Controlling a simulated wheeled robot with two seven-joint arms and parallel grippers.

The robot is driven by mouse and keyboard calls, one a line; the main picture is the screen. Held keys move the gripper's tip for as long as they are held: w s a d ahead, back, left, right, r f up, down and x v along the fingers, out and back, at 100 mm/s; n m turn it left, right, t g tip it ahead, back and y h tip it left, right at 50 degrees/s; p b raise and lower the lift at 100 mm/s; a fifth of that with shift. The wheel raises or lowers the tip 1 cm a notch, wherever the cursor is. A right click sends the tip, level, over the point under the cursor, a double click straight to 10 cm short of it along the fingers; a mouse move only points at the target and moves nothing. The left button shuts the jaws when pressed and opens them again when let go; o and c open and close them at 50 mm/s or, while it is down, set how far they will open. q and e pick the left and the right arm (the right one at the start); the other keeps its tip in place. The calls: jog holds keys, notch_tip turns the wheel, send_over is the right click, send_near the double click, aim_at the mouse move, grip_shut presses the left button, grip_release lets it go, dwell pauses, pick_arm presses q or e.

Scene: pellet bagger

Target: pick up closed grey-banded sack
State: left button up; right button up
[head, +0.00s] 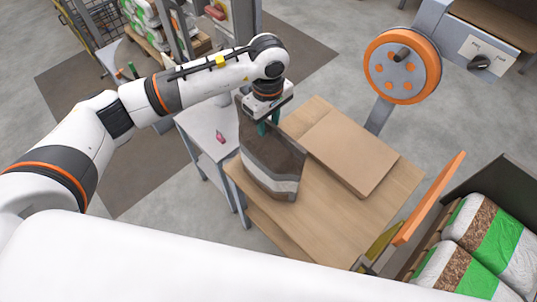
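A brown sack (272,157) with a grey band (270,181) stands on the left part of a wooden-topped table (318,222). Its narrow upper end rises toward my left gripper (267,128). My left gripper comes down from above, with its teal fingers at the upper part of the sack. The fingers overlap the sack in the picture; whether they are closed on it is hard to see. The gripper and wrist hide part of the sack's top. My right gripper is not in view.
A flat cardboard-coloured slab (350,150) lies on the table, right of the sack. A grey side table (212,135) with a small pink item (220,137) adjoins on the left. An orange wheel (402,66) stands behind. Green-white sacks (487,245) fill a crate at right.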

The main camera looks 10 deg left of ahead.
pick_arm(q)
jog(key=shift+f, duration=0.75)
grip_shut()
jog(key=shift+r, duration=0.15)
